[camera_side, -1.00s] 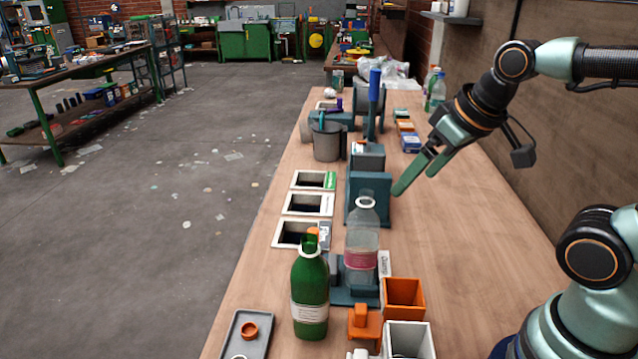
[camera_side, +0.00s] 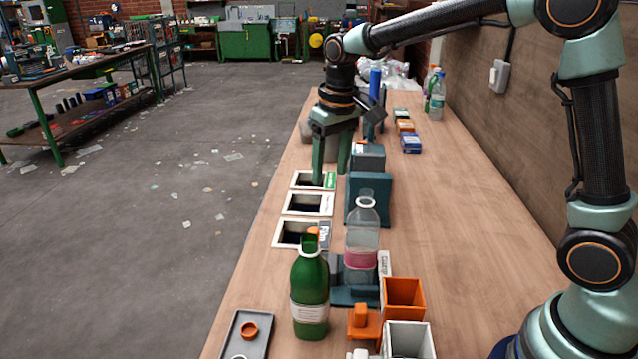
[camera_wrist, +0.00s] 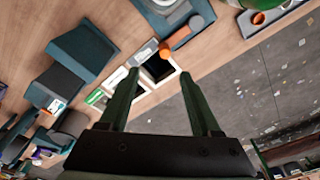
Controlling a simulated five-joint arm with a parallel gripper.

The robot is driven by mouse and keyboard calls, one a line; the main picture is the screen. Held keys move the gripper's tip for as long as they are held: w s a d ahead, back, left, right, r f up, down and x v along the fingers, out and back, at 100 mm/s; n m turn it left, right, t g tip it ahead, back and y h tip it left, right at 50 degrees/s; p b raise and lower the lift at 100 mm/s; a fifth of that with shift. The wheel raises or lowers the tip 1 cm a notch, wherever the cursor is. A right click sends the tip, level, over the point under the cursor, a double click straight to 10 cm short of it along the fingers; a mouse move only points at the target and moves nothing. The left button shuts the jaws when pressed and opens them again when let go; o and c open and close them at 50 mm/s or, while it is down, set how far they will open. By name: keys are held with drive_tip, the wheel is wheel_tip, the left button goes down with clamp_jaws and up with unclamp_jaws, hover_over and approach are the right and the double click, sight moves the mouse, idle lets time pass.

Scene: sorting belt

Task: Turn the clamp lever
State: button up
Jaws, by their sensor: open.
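My gripper (camera_side: 330,176) is open and empty, pointing down above the farthest of the framed openings in the bench; both fingers also show in the wrist view (camera_wrist: 159,74). A white label (camera_side: 385,264), seemingly reading "Clamp", stands beside the teal clamp base (camera_side: 352,296), which holds a clear bottle (camera_side: 362,235) upright. An orange-ended part (camera_side: 313,231), which looks like the clamp lever, shows near the bottle, partly behind the green bottle. In the wrist view its orange end (camera_wrist: 176,38) lies beyond the fingertips, apart from them. I cannot tell its turn angle.
A green bottle (camera_side: 310,290) stands in front. An orange bin (camera_side: 403,298), a white bin (camera_side: 408,341) and a grey tray (camera_side: 247,336) are at the near end. A teal block (camera_side: 369,199) stands right of the openings.

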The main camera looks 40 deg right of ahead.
drive_tip(key=g, duration=0.1)
approach(313, 230)
wheel_tip(313, 230, down, 11)
drive_tip(key=shift+w+a+r, duration=0.1)
drive_tip(key=shift+r, duration=0.1)
idle(0.4)
clamp_jaws()
idle(1.3)
